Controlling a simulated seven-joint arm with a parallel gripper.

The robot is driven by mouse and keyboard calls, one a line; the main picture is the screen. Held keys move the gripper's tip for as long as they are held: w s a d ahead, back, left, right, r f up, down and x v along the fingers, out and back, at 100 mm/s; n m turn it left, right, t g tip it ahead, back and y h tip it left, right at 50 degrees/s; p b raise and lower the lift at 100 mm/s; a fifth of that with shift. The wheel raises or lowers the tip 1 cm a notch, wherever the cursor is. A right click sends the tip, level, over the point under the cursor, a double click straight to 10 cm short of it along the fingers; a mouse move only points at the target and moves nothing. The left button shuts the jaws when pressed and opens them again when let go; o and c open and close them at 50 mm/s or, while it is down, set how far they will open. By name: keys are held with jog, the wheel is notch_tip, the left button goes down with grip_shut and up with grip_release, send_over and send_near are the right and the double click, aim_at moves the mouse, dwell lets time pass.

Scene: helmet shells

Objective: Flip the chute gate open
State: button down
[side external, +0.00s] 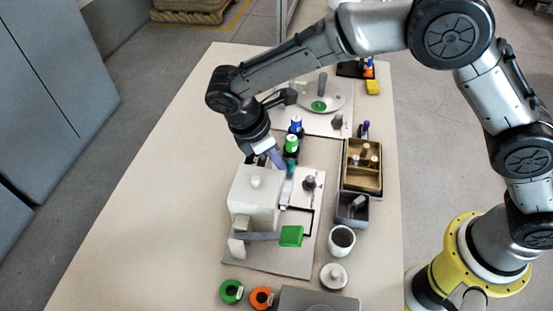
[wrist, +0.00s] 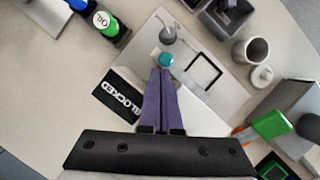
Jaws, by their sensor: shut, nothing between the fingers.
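A light grey box-like fixture (side external: 255,200) with a white knob on top stands on a grey base plate. I cannot tell for certain which part is the chute gate. A small teal-tipped piece (wrist: 166,60) stands by the pale panel; it also shows in the side view (side external: 291,172). My gripper (wrist: 160,72) has its purple fingers shut and empty, tips right by the teal piece; I cannot tell if they touch. In the side view the gripper (side external: 283,167) points down beside the fixture. A black plate marked BLOCKED (wrist: 118,97) lies left of the fingers.
A green paddle (side external: 291,236) on a grey arm sticks out in front of the fixture. A grey knob (side external: 309,183), a white cup (side external: 341,241) and a divided tray (side external: 362,165) are to the right. Green and blue bottles (side external: 291,145) stand behind. The table's left side is clear.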

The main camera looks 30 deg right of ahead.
jog(key=shift+w+d, duration=0.85)
jog(key=shift+d, duration=0.05)
jog(key=v, duration=1)
jog(key=shift+w, duration=0.1)
